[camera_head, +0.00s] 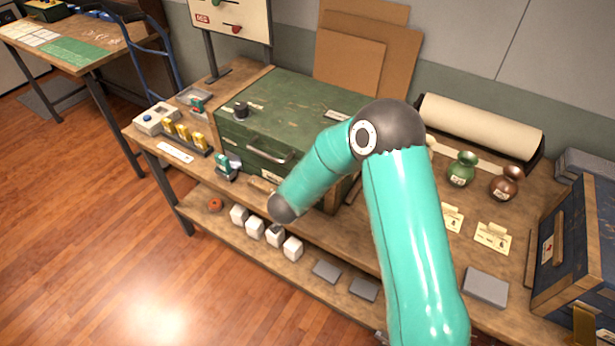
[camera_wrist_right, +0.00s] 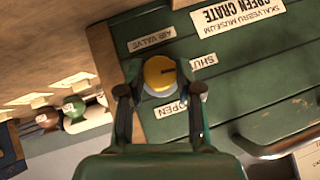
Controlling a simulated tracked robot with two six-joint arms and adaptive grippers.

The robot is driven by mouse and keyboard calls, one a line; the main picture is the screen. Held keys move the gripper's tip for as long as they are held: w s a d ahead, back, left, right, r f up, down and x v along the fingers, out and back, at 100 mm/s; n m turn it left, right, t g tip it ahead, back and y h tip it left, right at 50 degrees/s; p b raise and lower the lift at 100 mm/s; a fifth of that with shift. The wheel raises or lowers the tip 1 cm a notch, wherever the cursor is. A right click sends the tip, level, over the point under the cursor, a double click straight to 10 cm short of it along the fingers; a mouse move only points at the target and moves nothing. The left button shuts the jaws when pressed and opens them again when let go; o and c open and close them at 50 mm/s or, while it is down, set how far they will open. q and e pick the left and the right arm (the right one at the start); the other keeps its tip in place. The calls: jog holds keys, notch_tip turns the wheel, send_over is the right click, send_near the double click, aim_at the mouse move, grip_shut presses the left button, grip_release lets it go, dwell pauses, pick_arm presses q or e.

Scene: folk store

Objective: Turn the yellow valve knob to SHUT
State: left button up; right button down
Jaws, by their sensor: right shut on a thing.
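The yellow valve knob (camera_wrist_right: 158,73) sits on the front of the green crate (camera_wrist_right: 240,95), seen upside down in the right wrist view. My right gripper (camera_wrist_right: 160,84) has its two dark fingers on either side of the knob and is shut on it. A short dark mark shows on the knob's right part. The SHUT label (camera_wrist_right: 203,62), its last letter covered, is right of the knob, and the OPEN label (camera_wrist_right: 170,109) is just below it. In the head view my teal right arm hides the knob and gripper in front of the crate (camera_head: 300,105). My left gripper is out of view.
The crate stands on a wooden bench (camera_head: 350,225) with a drawer-style handle (camera_head: 272,155) on its front. White blocks (camera_head: 274,234) line the lower shelf. The floor in front is clear.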

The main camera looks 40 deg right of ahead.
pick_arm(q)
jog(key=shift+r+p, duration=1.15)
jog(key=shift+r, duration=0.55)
pick_arm(e)
jog(key=shift+f+n+g, duration=0.2)
jog(key=shift+n+g, duration=0.2)
jog(key=shift+g, duration=0.4)
jog(key=c, duration=1.1)
grip_release()
jog(key=o, duration=0.3)
jog(key=shift+w, duration=0.1)
jog(key=shift+o, duration=0.2)
jog(key=shift+r, duration=0.15)
jog(key=v, duration=1.2)
jog(key=shift+a+f, duration=0.25)
jog(key=shift+f, duration=0.05)
